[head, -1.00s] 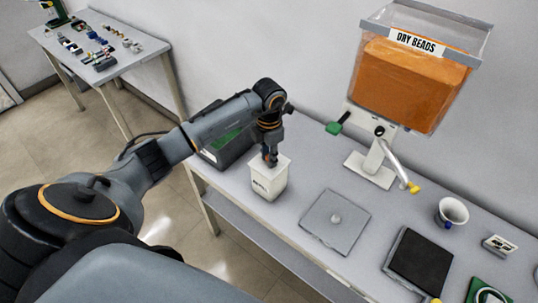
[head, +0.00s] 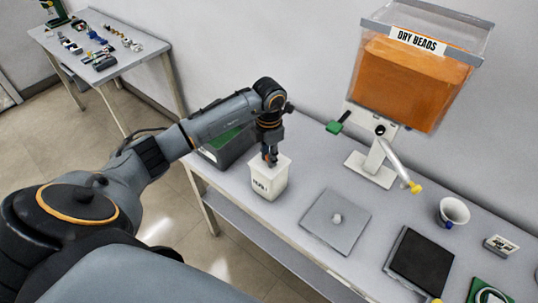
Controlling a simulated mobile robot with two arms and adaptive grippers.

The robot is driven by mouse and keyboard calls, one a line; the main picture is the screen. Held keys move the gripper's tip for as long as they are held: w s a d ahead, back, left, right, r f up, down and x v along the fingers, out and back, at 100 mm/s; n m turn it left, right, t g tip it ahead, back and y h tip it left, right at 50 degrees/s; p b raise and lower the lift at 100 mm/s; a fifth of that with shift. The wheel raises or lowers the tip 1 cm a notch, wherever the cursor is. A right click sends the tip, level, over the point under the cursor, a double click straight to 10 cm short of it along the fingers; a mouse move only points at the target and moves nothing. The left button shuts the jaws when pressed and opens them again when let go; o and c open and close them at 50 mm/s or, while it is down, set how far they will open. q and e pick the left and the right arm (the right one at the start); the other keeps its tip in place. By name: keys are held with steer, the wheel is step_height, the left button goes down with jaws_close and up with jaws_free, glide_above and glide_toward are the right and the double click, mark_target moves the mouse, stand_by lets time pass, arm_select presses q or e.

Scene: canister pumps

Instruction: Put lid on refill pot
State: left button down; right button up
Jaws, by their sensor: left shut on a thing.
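A white square refill pot (head: 268,184) with dark lettering on its front stands upright near the left end of the bench. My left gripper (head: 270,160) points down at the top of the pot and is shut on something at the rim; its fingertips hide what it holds. A flat grey square lid (head: 336,222) with a small light knob in its middle lies on the bench to the right of the pot, apart from it. My right gripper is not in view.
A dispenser of orange dry beads (head: 410,80) stands at the back on a white stand (head: 371,168). A dark bin (head: 228,146) is behind the pot. A white cup (head: 452,212) and a black pad (head: 420,262) are at the right. A second table (head: 95,48) is far left.

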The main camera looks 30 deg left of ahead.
arm_select(q)
steer(key=shift+f+b, duration=0.15)
steer(key=shift+b, duration=0.25)
stand_by(0.9)
stand_by(0.4)
steer(key=c, duration=1)
jaws_free()
steer(key=shift+c, duration=0.2)
steer(key=shift+o, duration=0.4)
steer(key=o, duration=0.4)
steer(key=shift+r+p, duration=2.2)
steer(key=shift+r, duration=1.35)
